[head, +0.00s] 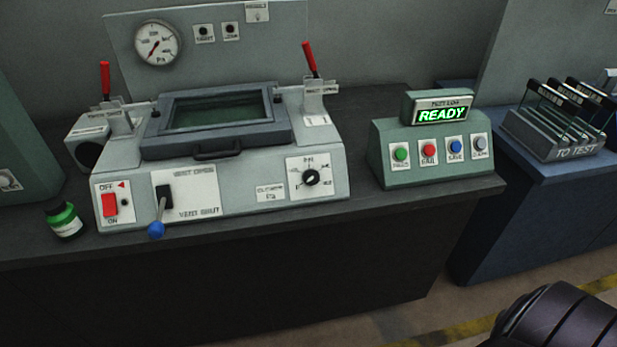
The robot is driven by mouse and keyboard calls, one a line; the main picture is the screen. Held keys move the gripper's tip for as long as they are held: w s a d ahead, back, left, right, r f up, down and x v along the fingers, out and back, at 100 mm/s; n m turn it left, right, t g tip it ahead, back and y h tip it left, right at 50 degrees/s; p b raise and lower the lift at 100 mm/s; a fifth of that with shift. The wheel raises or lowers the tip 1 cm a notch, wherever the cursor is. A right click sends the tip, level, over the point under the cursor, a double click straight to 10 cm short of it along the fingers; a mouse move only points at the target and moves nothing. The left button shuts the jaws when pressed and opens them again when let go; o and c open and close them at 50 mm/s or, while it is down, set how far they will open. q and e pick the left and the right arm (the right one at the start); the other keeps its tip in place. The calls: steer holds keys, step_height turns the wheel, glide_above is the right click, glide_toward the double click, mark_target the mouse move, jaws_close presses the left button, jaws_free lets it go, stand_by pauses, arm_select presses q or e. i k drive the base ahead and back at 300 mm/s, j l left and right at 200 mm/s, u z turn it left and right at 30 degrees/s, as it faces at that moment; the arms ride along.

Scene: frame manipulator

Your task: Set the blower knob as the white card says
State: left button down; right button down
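The blower knob (311,177) is a black round knob on a white dial plate, on the right of the grey machine's front. Its dial marks are too small to read. A small white card (271,191) with dark print is on the machine front just left of the dial; its first line is blurred and the second looks like "Pa". A round pressure gauge (157,43) marked Pa is on the back panel, with a red needle pointing down-left. Neither gripper shows; a dark rounded part at the lower right may be my arm.
A red OFF/ON switch (110,205) and a blue-tipped vent lever (157,229) are left of the knob.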

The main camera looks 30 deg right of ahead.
mark_target(310, 176)
steer(key=i+j+u, duration=0.25)
steer(key=j, duration=0.3)
steer(key=i+j+u, duration=0.2)
steer(key=j, duration=0.3)
steer(key=i+j+u, duration=0.25)
steer(key=j, duration=0.25)
steer(key=i+j+u, duration=0.2)
steer(key=i+j, duration=0.1)
steer(key=j, duration=0.1)
